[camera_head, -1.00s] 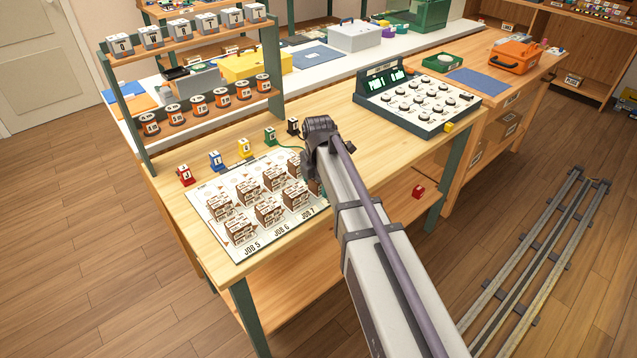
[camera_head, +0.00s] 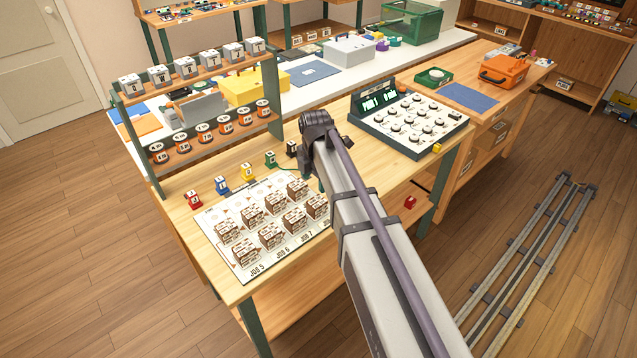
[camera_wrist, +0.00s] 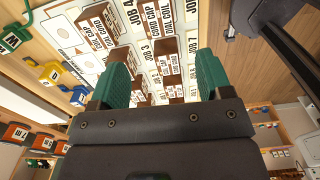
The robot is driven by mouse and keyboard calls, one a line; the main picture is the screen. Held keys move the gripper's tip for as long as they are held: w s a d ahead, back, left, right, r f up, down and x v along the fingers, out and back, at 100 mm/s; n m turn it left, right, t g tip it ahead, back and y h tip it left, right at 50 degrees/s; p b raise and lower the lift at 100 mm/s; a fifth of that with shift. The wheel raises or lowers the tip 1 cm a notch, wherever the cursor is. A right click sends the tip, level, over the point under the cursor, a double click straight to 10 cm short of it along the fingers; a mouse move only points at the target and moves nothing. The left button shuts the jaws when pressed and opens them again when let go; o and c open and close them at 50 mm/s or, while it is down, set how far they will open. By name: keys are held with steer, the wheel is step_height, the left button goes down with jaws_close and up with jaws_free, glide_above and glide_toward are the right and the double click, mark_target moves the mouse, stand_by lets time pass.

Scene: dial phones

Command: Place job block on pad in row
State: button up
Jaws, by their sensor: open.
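Several brown and white job blocks (camera_head: 272,235) stand in two rows on a white printed sheet (camera_head: 236,268) with pads labelled JOB, on the wooden bench. In the wrist view, my gripper (camera_wrist: 163,72) has its two green fingers spread apart. Labelled brown and white blocks (camera_wrist: 168,62) show beyond and between the fingertips; I cannot tell how far below they are. Nothing is visibly held. Another block (camera_wrist: 98,26) shows left of the fingers, with bare printed pads (camera_wrist: 62,32) beside it.
Small red (camera_head: 194,200), blue (camera_head: 221,185), yellow (camera_head: 247,173), green (camera_head: 270,159) and black (camera_head: 291,149) pieces line the sheet's back edge. A shelf rack (camera_head: 200,140) stands behind. A dial console (camera_head: 412,122) is at right. Bare bench lies between the sheet and console.

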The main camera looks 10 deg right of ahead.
steer(key=s+m, duration=1.9)
steer(key=m, duration=0.4)
steer(key=shift+s+d, duration=0.2)
